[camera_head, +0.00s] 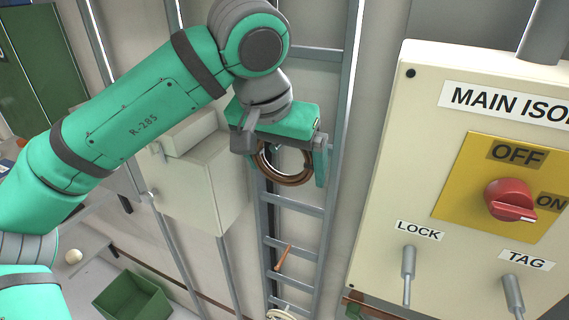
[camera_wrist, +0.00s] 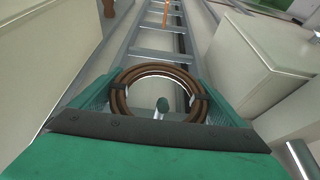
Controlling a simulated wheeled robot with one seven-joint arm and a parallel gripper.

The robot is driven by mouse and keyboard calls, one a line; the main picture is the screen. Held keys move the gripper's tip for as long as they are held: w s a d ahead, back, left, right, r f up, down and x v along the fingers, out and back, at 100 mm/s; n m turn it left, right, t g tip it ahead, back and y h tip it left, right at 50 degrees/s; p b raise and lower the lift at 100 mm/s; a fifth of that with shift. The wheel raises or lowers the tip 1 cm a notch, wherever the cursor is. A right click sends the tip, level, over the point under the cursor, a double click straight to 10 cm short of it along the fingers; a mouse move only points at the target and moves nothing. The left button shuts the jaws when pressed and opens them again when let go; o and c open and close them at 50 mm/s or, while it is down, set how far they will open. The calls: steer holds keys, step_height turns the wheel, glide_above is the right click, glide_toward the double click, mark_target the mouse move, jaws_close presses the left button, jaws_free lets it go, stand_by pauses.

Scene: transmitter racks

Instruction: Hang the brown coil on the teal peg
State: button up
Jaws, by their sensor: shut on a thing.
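The brown coil (camera_head: 286,181) is a ring held upright between the fingers of my gripper (camera_head: 282,163), in front of the ladder-like rack. In the wrist view the coil (camera_wrist: 157,70) spans between both fingers of my gripper (camera_wrist: 157,92), with dark ties at its sides. The teal peg's rounded tip (camera_wrist: 162,104) and pale shaft show through the coil's opening, a little below its middle. I cannot tell whether the coil is around the peg or only in line with it. In the head view my gripper and coil mostly hide the peg.
An orange peg (camera_head: 284,257) sits lower on the grey ladder rack (camera_head: 294,204). A beige box (camera_head: 203,180) stands left of it. The isolator panel (camera_head: 428,180) with LOCK and TAG pegs stands close on the right. A green bin (camera_head: 132,300) is below left.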

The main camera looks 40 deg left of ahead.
steer(key=o, duration=0.9)
steer(key=shift+r, duration=0.1)
